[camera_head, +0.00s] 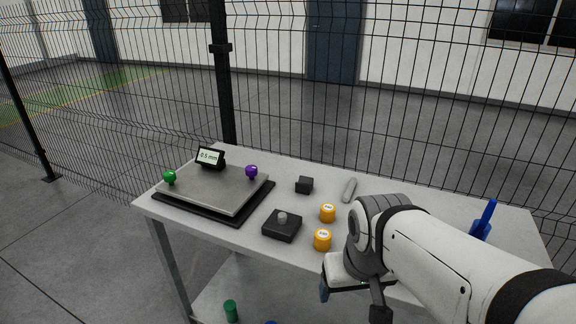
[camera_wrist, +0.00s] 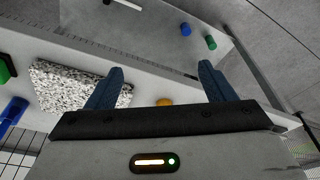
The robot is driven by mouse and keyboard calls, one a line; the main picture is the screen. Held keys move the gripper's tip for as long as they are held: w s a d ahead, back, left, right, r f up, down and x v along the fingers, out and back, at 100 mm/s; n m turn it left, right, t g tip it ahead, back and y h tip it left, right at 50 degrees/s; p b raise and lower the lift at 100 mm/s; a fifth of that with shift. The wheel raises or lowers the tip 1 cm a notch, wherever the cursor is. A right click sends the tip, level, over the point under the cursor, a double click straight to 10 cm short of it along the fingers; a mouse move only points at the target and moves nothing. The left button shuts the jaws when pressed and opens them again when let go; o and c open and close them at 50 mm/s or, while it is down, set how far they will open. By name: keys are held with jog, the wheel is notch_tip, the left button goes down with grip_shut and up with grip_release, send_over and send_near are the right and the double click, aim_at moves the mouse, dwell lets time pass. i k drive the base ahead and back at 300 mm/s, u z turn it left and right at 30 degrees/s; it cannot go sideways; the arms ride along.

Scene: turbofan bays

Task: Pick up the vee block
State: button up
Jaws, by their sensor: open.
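A small dark block (camera_head: 304,185), which looks like the vee block, sits on the grey table behind the yellow cylinders. It is too small to make out its groove clearly. I do not see it in the wrist view. My gripper (camera_wrist: 161,67) is open, with its two blue fingers apart and nothing between them. In the head view my gripper is at the table's front side, nearer than the block and to its right, apart from it. My arm hides part of the table there.
Two yellow cylinders (camera_head: 327,213) and a black base with a grey knob (camera_head: 282,225) stand in front of the block. A grey rod (camera_head: 349,190) lies right of it. A plate on a black base (camera_head: 212,188) is left. A speckled slab (camera_wrist: 75,84) shows in the wrist view.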

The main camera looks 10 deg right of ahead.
aim_at(305, 185)
jog(key=z, duration=3.15)
jog(key=k, duration=1.55)
jog(key=u, duration=2.1)
jog(key=i, duration=1)
